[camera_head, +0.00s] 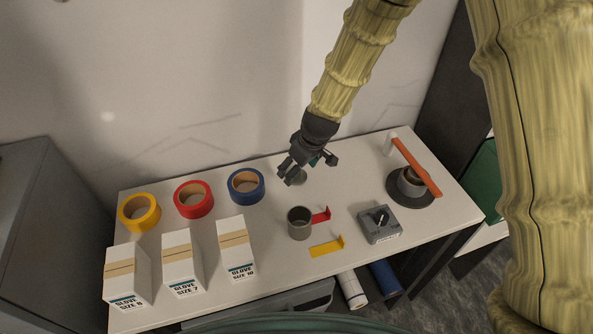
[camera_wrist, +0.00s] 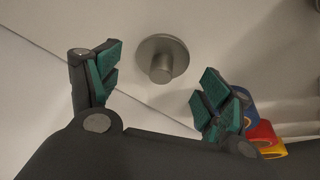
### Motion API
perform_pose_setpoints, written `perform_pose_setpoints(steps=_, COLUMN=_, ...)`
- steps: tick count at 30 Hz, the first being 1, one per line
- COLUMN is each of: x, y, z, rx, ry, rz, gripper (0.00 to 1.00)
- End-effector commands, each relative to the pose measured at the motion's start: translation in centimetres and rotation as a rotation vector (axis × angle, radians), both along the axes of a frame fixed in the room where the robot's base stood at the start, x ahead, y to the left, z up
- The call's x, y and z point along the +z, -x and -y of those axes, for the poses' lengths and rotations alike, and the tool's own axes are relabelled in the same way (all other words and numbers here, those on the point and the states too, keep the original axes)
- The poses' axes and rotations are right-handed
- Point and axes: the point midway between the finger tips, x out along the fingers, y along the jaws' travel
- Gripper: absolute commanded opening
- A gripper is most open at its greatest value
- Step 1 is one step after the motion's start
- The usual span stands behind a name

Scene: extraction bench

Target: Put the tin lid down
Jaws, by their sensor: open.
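The tin lid (camera_wrist: 174,47) is a round grey disc with a short knob in its middle, seen in the wrist view between and just beyond my fingertips. In the head view it is a small grey round patch (camera_head: 299,178) at the back of the white table, partly hidden by my gripper (camera_head: 307,168). The lid appears to lie flat on the table, knob up. My gripper (camera_wrist: 160,88) is open, its green-padded fingers wide apart on either side of the knob with visible gaps. A grey open tin (camera_head: 299,224) stands in front of the lid.
A red bracket (camera_head: 321,216) and a yellow bracket (camera_head: 327,247) lie by the tin. A grey device (camera_head: 380,224) and a dark round stand with an orange bar (camera_head: 415,165) are to the right. Tape rolls (camera_head: 193,200) and glove boxes (camera_head: 182,263) fill the left.

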Motion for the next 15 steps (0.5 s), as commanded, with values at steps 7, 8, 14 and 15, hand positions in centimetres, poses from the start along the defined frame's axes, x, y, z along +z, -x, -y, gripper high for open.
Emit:
perform_pose_setpoints(steps=7, x=2.8, y=0.7, z=0.7, rx=0.001, ry=0.000, rz=0.002, gripper=0.79)
perform_pose_setpoints(steps=8, x=3.1, y=0.8, z=0.8, rx=0.001, ry=0.000, rz=0.002, gripper=0.79)
perform_pose_setpoints(steps=14, x=5.4, y=1.3, z=1.4, rx=0.001, ry=0.001, rz=0.003, gripper=0.79)
perform_pose_setpoints(steps=15, x=5.8, y=1.4, z=1.5, rx=0.001, ry=0.001, rz=0.003, gripper=0.79)
